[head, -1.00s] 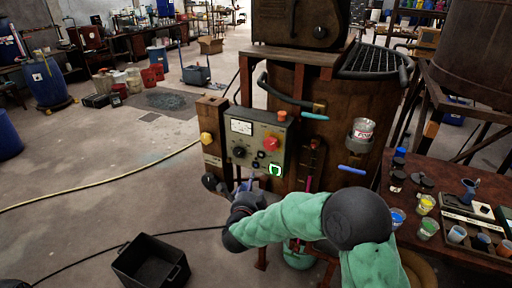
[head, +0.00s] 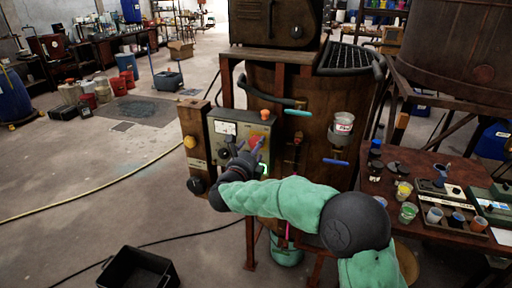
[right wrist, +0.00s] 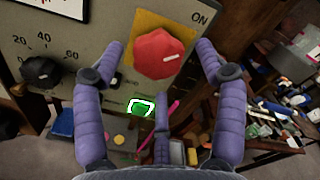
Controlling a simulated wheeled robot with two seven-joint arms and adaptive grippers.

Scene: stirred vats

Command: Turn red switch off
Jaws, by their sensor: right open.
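The red switch (right wrist: 160,53) is a faceted red knob on a yellow plate (right wrist: 178,25), on a grey control panel (head: 226,130). A short white mark shows on its face, and "ON" is printed to its upper right. In the head view the red switch (head: 254,141) is partly covered by my right gripper (head: 246,149). In the right wrist view my right gripper (right wrist: 160,62) is open, with purple fingers on either side of the knob and a third finger below. I see no clear contact. My left gripper is not in view.
The panel also has a black dial (right wrist: 38,73), a glowing green button (right wrist: 141,107) and a meter (head: 225,127). A yellow knob (head: 190,142) sits on the post at left. A table with paint cups (head: 404,190) stands at right. A black crate (head: 137,269) is on the floor.

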